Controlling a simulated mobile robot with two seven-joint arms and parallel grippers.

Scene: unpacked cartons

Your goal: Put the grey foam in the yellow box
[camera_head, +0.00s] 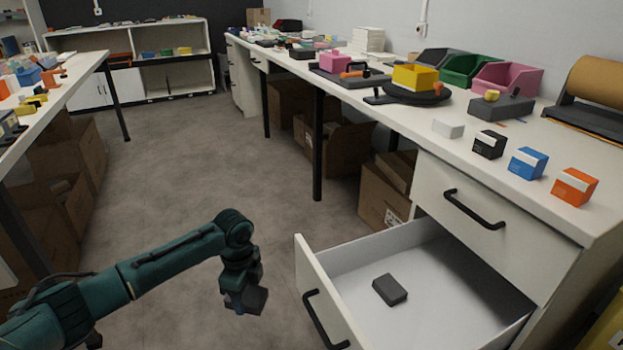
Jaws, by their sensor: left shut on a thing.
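My left gripper (243,296) hangs over the floor, left of the open drawer. It is shut on a dark grey block (256,300), which looks like a piece of grey foam, though it is hard to tell apart from the fingers. Another dark grey block (390,289) lies flat on the bottom of the drawer. A yellow box (415,78), open at the top, stands on a round black stand on the counter, far from the gripper. My right gripper is not in view.
The open white drawer (313,279) juts out at the right. On the counter (465,157) stand white, black, blue and orange small boxes, with green and pink bins (508,77) behind. Cartons (386,192) sit under the counter. The floor in the middle is clear.

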